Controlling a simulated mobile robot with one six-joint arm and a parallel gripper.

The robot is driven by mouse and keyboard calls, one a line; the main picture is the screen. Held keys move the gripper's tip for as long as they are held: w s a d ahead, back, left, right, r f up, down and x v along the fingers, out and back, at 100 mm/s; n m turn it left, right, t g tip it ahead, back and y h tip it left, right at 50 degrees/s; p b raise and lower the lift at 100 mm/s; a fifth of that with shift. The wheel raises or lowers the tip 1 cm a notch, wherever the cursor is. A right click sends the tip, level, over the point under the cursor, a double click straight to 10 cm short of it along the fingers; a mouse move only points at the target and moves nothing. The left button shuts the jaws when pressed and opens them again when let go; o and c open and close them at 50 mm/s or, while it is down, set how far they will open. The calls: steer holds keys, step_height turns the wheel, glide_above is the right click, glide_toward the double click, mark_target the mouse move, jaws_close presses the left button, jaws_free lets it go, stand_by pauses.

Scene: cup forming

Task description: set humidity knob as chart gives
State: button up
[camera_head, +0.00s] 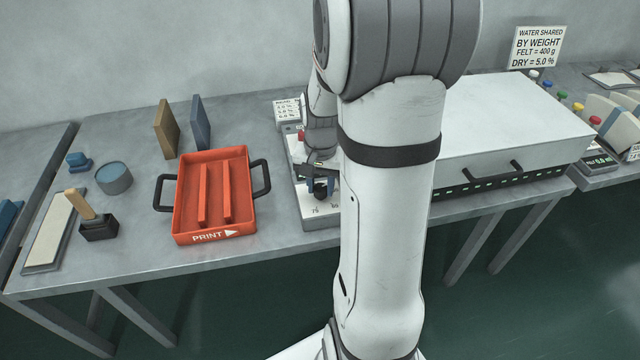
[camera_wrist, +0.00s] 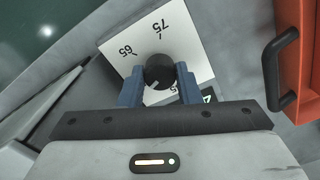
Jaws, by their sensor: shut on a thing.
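The black humidity knob (camera_wrist: 160,72) sits on a white panel (camera_wrist: 196,42) marked 65 and 75, with further marks partly hidden by my gripper. In the wrist view the two blue fingers of my gripper (camera_wrist: 161,88) stand on either side of the knob and grip it. A pale line shows on the knob's lower left, but its exact setting is hard to read. In the head view the knob (camera_head: 320,188) is below my gripper (camera_head: 322,178), partly hidden. A small printed card (camera_head: 287,109) stands behind the panel, its text too small to read.
An orange PRINT tray (camera_head: 214,238) with black handles lies left of the panel. A big white box (camera_head: 515,115) with a handle is right, behind my arm. A sign (camera_head: 537,47) reads felt 400 g, dry 5.0 %. Blocks and a blue round tin (camera_head: 114,178) lie farther left.

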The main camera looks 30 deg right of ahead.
mark_target(320, 188)
stand_by(0.4)
steer(key=o, duration=1)
step_height(320, 188, up, 8)
steer(key=shift+f, duration=0.1)
steer(key=shift+a, duration=0.1)
